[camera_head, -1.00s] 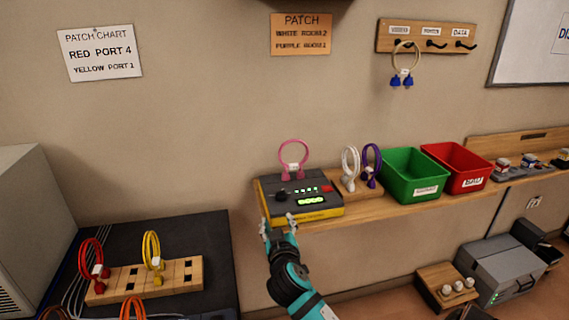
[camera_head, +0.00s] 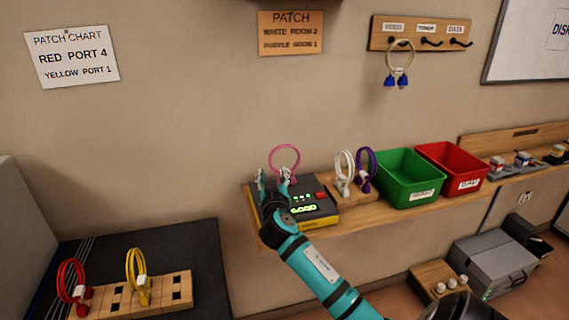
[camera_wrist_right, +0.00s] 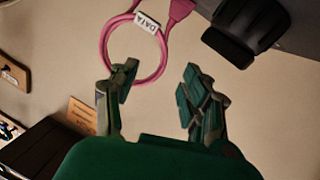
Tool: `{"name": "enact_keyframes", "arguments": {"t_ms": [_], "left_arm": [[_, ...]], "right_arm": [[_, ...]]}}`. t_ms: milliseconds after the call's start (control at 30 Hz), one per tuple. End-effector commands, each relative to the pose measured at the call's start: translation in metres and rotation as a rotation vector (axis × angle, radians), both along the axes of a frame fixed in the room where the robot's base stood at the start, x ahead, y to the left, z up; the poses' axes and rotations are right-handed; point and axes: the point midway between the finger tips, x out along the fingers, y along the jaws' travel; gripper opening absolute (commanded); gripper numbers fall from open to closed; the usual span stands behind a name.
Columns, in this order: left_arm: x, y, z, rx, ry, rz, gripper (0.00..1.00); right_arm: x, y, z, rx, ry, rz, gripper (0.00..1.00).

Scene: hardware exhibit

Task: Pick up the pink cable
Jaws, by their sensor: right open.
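The pink cable (camera_head: 285,146) is a loop standing upright on the black and yellow device (camera_head: 320,208) on the wall shelf. In the right wrist view the pink cable (camera_wrist_right: 165,58) has a white tag reading DATA and a pink connector. My right gripper (camera_head: 272,182) is over the device's left part, just in front of the loop. In the wrist view the right gripper (camera_wrist_right: 157,88) has its fingers apart, and the loop's edge overlaps the left finger; I cannot tell if they touch. The device's left part is hidden by the gripper. My left gripper is not in view.
White (camera_head: 343,160) and purple (camera_head: 366,160) cables stand on a wooden block right of the device. Green (camera_head: 408,180) and red (camera_head: 452,168) bins follow. Red and yellow cables stand on a rack at lower left. A blue-ended cable (camera_head: 402,80) hangs from a hook.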

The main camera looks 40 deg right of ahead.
Motion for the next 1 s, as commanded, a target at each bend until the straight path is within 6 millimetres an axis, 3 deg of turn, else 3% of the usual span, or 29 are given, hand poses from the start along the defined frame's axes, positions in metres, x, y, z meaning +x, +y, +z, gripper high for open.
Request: {"name": "enact_keyframes", "arguments": {"t_ms": [267, 533, 833, 1000], "left_arm": [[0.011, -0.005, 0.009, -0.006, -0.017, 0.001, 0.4], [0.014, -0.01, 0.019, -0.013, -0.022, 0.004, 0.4], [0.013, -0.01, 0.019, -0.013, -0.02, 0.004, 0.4], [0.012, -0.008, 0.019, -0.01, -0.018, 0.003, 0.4]], "right_arm": [[0.016, -0.014, 0.003, -0.001, 0.0, -0.001, 0.48], [0.045, -0.037, 0.002, -0.001, 0.001, 0.0, 0.48], [0.049, -0.04, 0.0, 0.0, 0.0, 0.001, 0.48], [0.049, -0.04, 0.0, 0.0, 0.0, 0.001, 0.28]]}}
